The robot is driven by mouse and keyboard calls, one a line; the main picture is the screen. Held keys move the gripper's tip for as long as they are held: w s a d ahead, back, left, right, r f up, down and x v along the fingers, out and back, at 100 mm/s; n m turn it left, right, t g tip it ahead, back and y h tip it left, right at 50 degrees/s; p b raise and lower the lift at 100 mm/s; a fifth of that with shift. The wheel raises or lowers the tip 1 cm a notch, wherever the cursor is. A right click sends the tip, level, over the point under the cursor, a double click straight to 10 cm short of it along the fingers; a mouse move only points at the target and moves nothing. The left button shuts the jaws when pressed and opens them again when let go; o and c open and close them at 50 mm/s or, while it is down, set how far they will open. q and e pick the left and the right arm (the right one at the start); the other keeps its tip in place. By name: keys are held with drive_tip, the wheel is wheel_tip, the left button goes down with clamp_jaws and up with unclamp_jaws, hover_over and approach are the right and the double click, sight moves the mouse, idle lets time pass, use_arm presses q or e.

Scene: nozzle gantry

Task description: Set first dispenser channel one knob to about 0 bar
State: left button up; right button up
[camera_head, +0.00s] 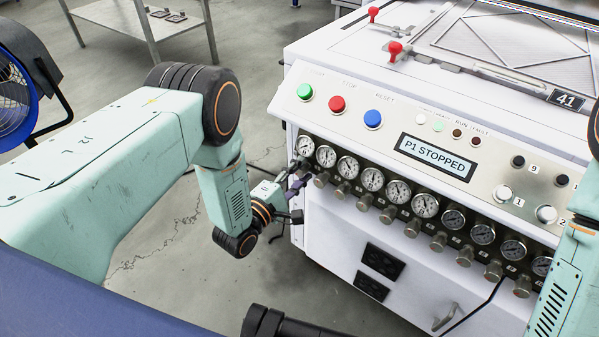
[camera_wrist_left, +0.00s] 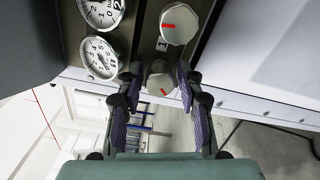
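The channel one knob (camera_wrist_left: 160,84) is pale and faceted with a red pointer mark, at the end of the knob row in the left wrist view. My left gripper (camera_wrist_left: 158,78) is open, with one purple-padded finger on each side of it. I cannot tell whether either finger touches it. The first gauge (camera_wrist_left: 98,57) is beside it; its reading is too small to tell. In the head view my left gripper (camera_head: 297,180) is at the panel's left end, below the first gauge (camera_head: 306,146), and hides that knob. My right gripper is out of view.
Several more gauges and knobs (camera_head: 388,214) run right along the white machine (camera_head: 345,235). Its display (camera_head: 436,157) reads P1 STOPPED. A blue fan (camera_head: 15,95) stands at left.

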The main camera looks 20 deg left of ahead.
use_arm(q)
drive_tip(key=v, duration=1.2)
drive_tip(key=s+a+f+m+g+y+p, duration=0.1)
drive_tip(key=s+f+m+g+y, duration=0.3)
drive_tip(key=s+f+m+g, duration=0.75)
drive_tip(key=s+r+m+g+y+p, duration=0.1)
drive_tip(key=s+r, duration=0.3)
drive_tip(key=s, duration=0.4)
drive_tip(key=s+a+r+m+g+y+p, duration=0.1)
drive_tip(key=s+r+m+g+p, duration=0.3)
drive_tip(key=s, duration=0.3)
drive_tip(key=shift+s+a+r, duration=0.35)
drive_tip(key=shift+s+r, duration=0.05)
drive_tip(key=shift+r, duration=0.2)
